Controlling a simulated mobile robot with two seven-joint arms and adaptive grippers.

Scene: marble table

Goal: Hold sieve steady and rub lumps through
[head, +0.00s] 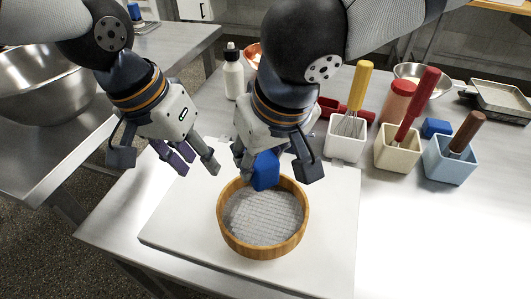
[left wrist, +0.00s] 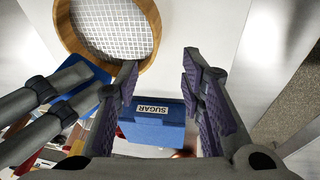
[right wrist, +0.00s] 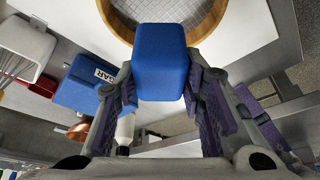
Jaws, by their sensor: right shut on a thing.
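The round sieve (head: 240,245), with a wooden rim and grey mesh, lies on a white board (head: 335,225). My right gripper (head: 275,168) is shut on a blue block (head: 264,171), held at the sieve's far rim. The right wrist view shows the block (right wrist: 160,60) between its fingers, overlapping the rim; I cannot tell whether they touch. My left gripper (head: 182,160) is open and empty, above and left of the sieve. In the left wrist view the sieve (left wrist: 152,20) lies beyond its spread fingertips.
A blue box labelled SUGAR (left wrist: 152,125) shows in the left wrist view. At the right stand a white pot (head: 345,146) with a whisk, a cream pot (head: 397,155) and a light-blue pot (head: 448,165) with handles. A white bottle (head: 233,78) stands behind. The right front table is clear.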

